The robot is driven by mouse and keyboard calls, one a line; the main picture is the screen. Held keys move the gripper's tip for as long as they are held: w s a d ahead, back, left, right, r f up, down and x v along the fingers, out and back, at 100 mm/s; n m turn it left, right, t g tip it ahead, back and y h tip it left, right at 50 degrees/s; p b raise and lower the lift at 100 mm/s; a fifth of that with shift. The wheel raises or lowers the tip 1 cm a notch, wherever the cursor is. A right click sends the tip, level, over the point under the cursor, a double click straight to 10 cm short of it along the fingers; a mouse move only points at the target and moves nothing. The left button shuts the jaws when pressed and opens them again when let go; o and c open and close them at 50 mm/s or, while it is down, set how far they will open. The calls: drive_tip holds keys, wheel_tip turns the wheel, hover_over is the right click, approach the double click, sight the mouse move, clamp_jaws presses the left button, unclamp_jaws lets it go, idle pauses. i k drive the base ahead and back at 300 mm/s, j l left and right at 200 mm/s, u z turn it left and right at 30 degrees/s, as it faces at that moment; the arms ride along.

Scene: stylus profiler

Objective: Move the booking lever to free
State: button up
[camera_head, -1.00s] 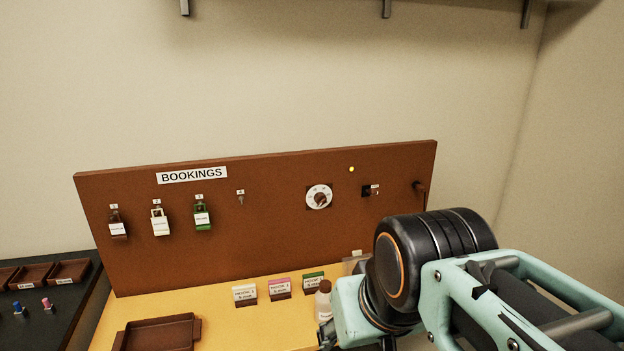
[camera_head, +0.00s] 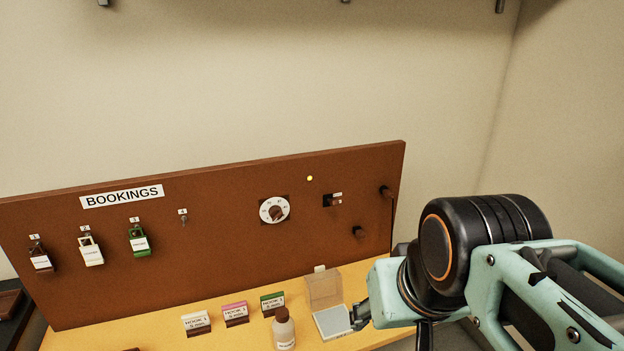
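The brown BOOKINGS board (camera_head: 230,235) stands at the back of the yellow table. On its right part is a small black switch (camera_head: 328,201) with two small labels beside it; it looks like the booking lever, but its position and label text are too small to read. Two dark knob-like parts, an upper one (camera_head: 386,192) and a lower one (camera_head: 358,232), stick out to its right. My gripper (camera_head: 358,316) shows only as a dark part at the end of my arm, low and right of the switch and apart from it. Its fingers are mostly hidden, so its opening cannot be told.
A round white dial (camera_head: 274,210) and a yellow dot (camera_head: 309,178) are near the switch. Several tags hang on the left. Label cards, a bottle (camera_head: 284,330) and an open clear-lidded box (camera_head: 333,322) stand on the yellow table (camera_head: 110,335), close to my gripper.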

sight(334, 202)
drive_tip(key=i+j+z, duration=0.1)
drive_tip(key=i, duration=0.75)
drive_tip(key=j+u, duration=0.15)
drive_tip(key=i+z, duration=0.15)
drive_tip(key=i+l, duration=0.05)
